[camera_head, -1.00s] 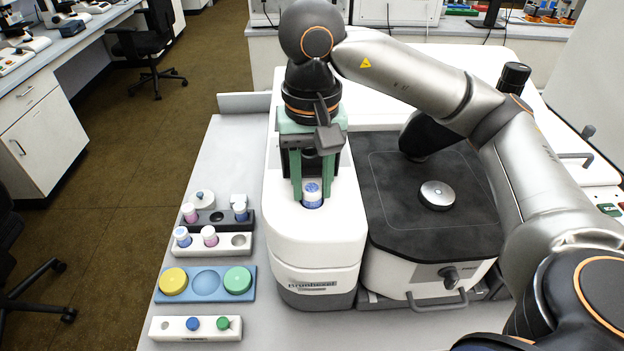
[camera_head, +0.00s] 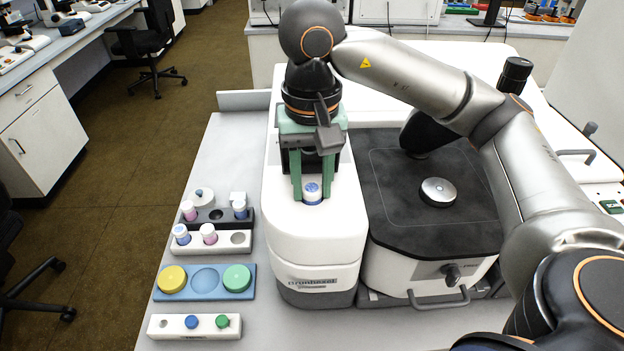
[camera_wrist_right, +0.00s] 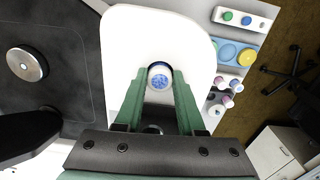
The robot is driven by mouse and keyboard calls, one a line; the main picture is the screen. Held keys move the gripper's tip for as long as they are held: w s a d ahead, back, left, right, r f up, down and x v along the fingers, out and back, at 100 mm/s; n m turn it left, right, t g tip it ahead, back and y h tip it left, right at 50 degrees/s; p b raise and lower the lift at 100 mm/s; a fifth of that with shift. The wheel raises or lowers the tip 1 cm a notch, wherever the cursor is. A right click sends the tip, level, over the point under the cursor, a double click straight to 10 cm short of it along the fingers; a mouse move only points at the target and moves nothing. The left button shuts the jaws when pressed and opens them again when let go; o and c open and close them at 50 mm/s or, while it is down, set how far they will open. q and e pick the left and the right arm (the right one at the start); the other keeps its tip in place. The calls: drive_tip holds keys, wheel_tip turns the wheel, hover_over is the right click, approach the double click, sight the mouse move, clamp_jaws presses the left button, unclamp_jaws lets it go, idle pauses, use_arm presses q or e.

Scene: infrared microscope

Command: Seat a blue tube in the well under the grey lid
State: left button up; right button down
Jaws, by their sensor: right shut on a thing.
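My right gripper (camera_head: 312,194) has green fingers and points down over the white housing of the instrument (camera_head: 315,235). It is shut on a blue-capped tube (camera_head: 313,188), which is upright at the top of the housing. In the right wrist view the tube (camera_wrist_right: 160,72) sits between the fingertips, its round blue-patterned top facing the camera. I cannot tell whether the tube's bottom is inside a well; the spot beneath it is hidden. A pale round piece with a grey-blue knob (camera_head: 203,197) lies on the bench at left; I cannot tell if it is the grey lid. My left gripper is not in view.
Left of the housing stand a dark rack (camera_head: 217,226) and a white rack (camera_head: 222,246) with capped tubes, a blue tray (camera_head: 205,294) with yellow and green discs, and a white block (camera_head: 160,334). A black stage (camera_head: 420,220) with a metal disc (camera_head: 438,191) is at right.

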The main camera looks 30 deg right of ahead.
drive_tip(key=shift+f, duration=0.1)
drive_tip(key=shift+c, duration=0.2)
unclamp_jaws()
idle(0.5)
drive_tip(key=shift+r+p, duration=3.2)
drive_tip(key=shift+r, duration=0.4)
drive_tip(key=shift+f, duration=0.1)
